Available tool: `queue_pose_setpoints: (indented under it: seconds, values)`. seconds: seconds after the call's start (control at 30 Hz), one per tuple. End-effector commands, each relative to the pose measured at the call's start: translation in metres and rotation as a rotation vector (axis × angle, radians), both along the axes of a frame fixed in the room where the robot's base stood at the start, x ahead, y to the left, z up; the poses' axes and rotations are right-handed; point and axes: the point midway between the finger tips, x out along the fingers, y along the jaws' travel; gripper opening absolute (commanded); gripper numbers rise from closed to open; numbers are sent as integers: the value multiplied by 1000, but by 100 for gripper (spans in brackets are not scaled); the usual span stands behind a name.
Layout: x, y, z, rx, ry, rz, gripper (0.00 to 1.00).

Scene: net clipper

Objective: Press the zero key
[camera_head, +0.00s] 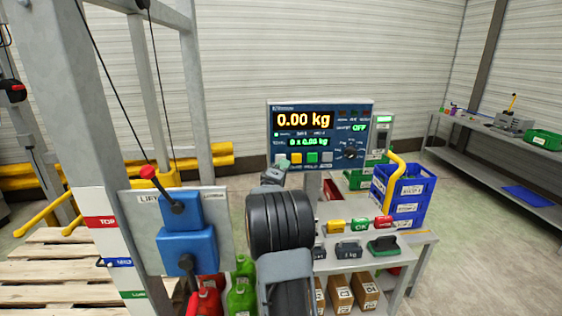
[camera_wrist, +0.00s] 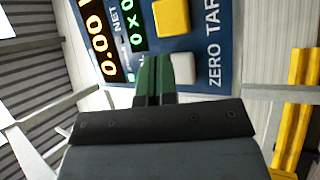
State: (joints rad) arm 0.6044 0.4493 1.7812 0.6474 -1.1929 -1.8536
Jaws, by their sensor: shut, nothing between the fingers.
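The scale's indicator panel (camera_head: 345,112) stands on the bench and its display reads 0.00 kg. The zero key (camera_wrist: 182,68) is a whitish square key above the word ZERO, beside the yellow tare key (camera_wrist: 171,16). In the head view the yellow key (camera_head: 296,158) shows, with the zero key at its left, partly hidden by my gripper (camera_head: 279,166). In the wrist view my gripper (camera_wrist: 153,62) is shut and empty, its green fingers pointing at the panel. Its tips appear just beside the zero key. I cannot tell whether they touch the panel.
A green key (camera_head: 312,157) and a grey key lie farther right on the panel. A lift post with a blue control box (camera_head: 183,250) stands at the left, close to my arm.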

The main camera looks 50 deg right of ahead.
Motion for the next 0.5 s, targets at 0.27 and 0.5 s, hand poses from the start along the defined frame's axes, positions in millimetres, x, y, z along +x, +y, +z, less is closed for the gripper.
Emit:
queue_pose_setpoints:
  seconds: [0.27,0.5]
  values:
    - [-19,16,-1,0,-1,1,0]
    - [-33,28,-1,0,0,1,0]
